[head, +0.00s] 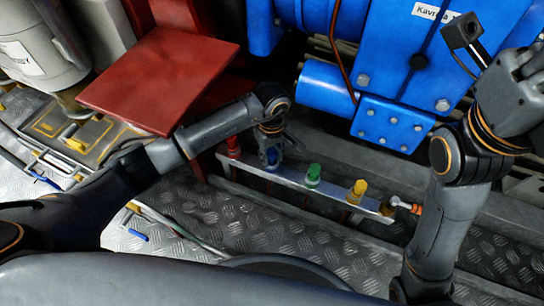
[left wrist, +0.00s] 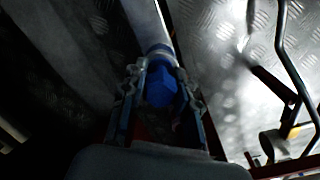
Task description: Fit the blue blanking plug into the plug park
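The blue blanking plug (head: 272,157) stands on a pale rail (head: 330,194) in the head view, between a red plug (head: 233,146) and a green plug (head: 313,175). My left gripper (head: 271,133) is directly over it, pointing down. In the left wrist view the blue plug (left wrist: 161,88) sits between the two fingers of the left gripper (left wrist: 162,78), which stand apart on either side, with a narrow gap showing at the right. My right gripper (head: 525,72) is raised at the upper right, its fingers unclear. I cannot tell which part is the plug park.
A yellow plug (head: 357,191) and an orange-ended fitting (head: 406,205) are at the rail's right end. A red plate (head: 160,78) overhangs left of my gripper. Blue machinery (head: 400,70) stands behind the rail.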

